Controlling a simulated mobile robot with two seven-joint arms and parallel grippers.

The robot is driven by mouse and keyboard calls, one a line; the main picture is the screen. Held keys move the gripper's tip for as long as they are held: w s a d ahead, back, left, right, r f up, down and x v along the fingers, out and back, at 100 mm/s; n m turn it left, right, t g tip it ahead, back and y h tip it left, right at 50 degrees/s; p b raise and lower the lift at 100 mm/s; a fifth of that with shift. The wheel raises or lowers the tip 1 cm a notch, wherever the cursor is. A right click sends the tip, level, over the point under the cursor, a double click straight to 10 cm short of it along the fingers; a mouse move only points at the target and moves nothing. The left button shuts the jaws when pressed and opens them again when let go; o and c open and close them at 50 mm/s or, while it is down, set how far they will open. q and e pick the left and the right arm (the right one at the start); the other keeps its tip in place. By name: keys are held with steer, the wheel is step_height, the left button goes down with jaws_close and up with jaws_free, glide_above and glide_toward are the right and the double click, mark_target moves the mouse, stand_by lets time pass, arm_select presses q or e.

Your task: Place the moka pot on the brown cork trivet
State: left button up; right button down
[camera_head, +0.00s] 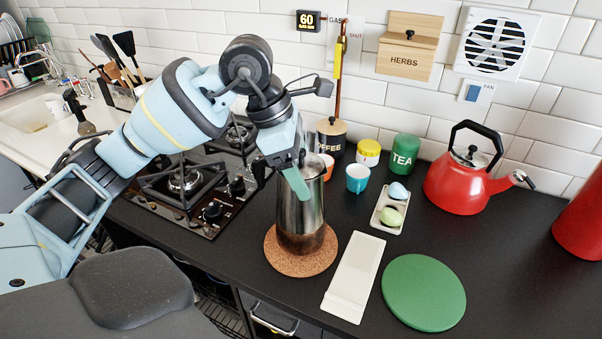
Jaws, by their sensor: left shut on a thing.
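The moka pot (301,218) is a tall silver metal pot, upright over the round brown cork trivet (290,264). Its base appears to rest within the trivet's edge, though a very small gap cannot be ruled out. My left gripper (296,178) comes down from the upper left and is shut on the pot near its top. A teal finger lies across the pot's upper front. The gripper hides part of the pot's top and handle. My right gripper is not in view.
A white rectangular board (353,277) and a green round mat (423,292) lie right of the trivet. The gas hob (184,189) is left. Behind are a blue cup (357,178), an egg tray (380,215), canisters and a red kettle (458,190).

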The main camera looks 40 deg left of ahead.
arm_select(q)
steer(key=shift+f, duration=0.75)
steer(key=o, duration=1.3)
steer(key=shift+f, duration=0.1)
steer(key=o, duration=0.4)
steer(key=shift+r, duration=0.25)
steer(key=p+v, duration=0.1)
steer(key=v, duration=1)
steer(key=shift+s+a+r, duration=0.15)
steer(key=shift+s+r, duration=0.05)
steer(key=shift+r, duration=0.15)
